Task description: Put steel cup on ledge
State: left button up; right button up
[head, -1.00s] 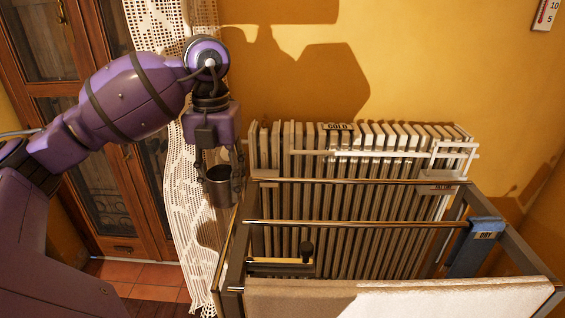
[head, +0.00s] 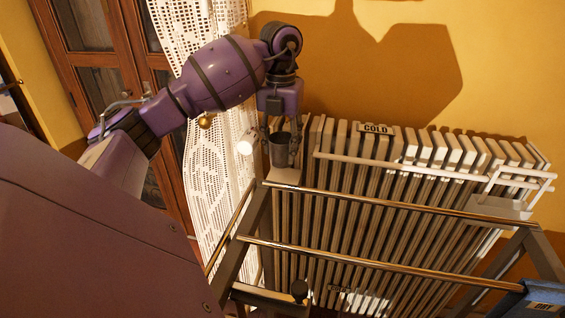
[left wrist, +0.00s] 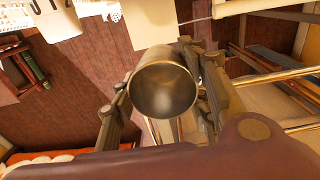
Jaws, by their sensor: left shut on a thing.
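My left gripper (head: 280,143) is shut on the steel cup (head: 280,155), with one finger on each side. The cup is upright with its mouth up, in front of the radiator's left end. In the left wrist view the cup (left wrist: 165,88) shows its open, empty-looking mouth between the fingers. A pale flat surface (head: 284,177) shows just below the cup; I cannot tell whether this is the ledge or whether the cup touches it. My right gripper is not in view.
A ribbed radiator (head: 400,180) with a COLD sign (head: 376,129) stands right of the cup. A drying rack's metal rails (head: 380,205) run in front of it. A white cylindrical thing (head: 247,142) and a lace curtain (head: 205,160) are close on the left.

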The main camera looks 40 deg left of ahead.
pick_arm(q)
jog(key=w+a+f, duration=0.1)
jog(key=f, duration=0.1)
jog(key=w+a+f, duration=0.1)
jog(key=f, duration=0.1)
jog(key=w+a+f, duration=0.1)
jog(key=w+f, duration=0.1)
jog(key=shift+a, duration=0.1)
jog(key=shift+w+a+f, duration=0.1)
jog(key=shift+f, duration=1.45)
jog(key=shift+f, duration=0.15)
jog(key=o, duration=1.2)
notch_tip(320, 180, up, 12)
jog(key=shift+r+b, duration=0.15)
jog(key=shift+b, duration=0.2)
